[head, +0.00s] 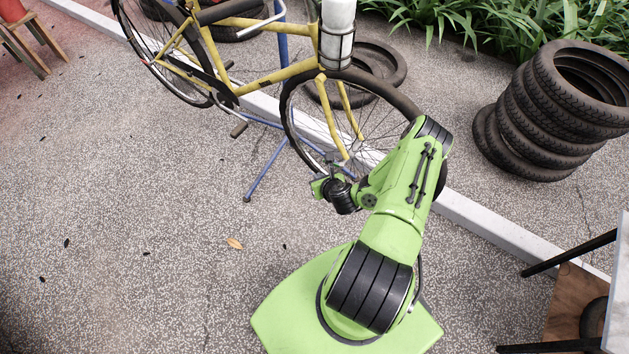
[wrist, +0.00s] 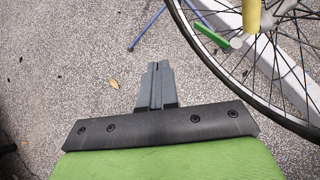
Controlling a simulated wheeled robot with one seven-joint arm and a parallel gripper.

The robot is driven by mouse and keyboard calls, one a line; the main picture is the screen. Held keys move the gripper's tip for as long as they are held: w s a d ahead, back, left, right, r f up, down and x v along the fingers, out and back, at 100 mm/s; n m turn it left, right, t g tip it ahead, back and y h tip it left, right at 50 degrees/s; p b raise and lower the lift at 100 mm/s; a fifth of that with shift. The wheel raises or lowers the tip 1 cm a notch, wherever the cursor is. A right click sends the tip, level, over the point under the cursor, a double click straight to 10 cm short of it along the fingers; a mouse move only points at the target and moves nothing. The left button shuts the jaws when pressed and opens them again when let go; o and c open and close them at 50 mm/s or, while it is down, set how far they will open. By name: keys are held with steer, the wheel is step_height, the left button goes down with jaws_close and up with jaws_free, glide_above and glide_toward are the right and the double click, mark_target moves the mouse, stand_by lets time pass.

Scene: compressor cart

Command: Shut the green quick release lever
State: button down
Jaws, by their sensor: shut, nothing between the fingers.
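The green quick release lever (wrist: 211,34) shows in the wrist view at the front wheel's hub, below the end of the yellow fork (wrist: 252,14). It sticks out from the hub toward the upper left, across the spokes. In the head view I cannot make it out; my gripper and arm are in front of the hub area. My gripper (wrist: 156,66) is shut and empty, its grey fingers pressed together over the pavement. In the wrist view the fingertips are left of and below the lever, apart from it. My gripper also shows in the head view (head: 333,161), close to the front wheel (head: 291,122).
The yellow bicycle (head: 272,78) stands upright by a blue stand (head: 265,172) and a pale kerb (head: 490,225). Stacked tyres (head: 530,120) stand at the right. A table (head: 617,300) is at the lower right. The pavement at the left is mostly clear.

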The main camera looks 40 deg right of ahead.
steer(key=s+a+r, duration=0.1)
steer(key=a+r, duration=0.2)
steer(key=shift+s, duration=0.4)
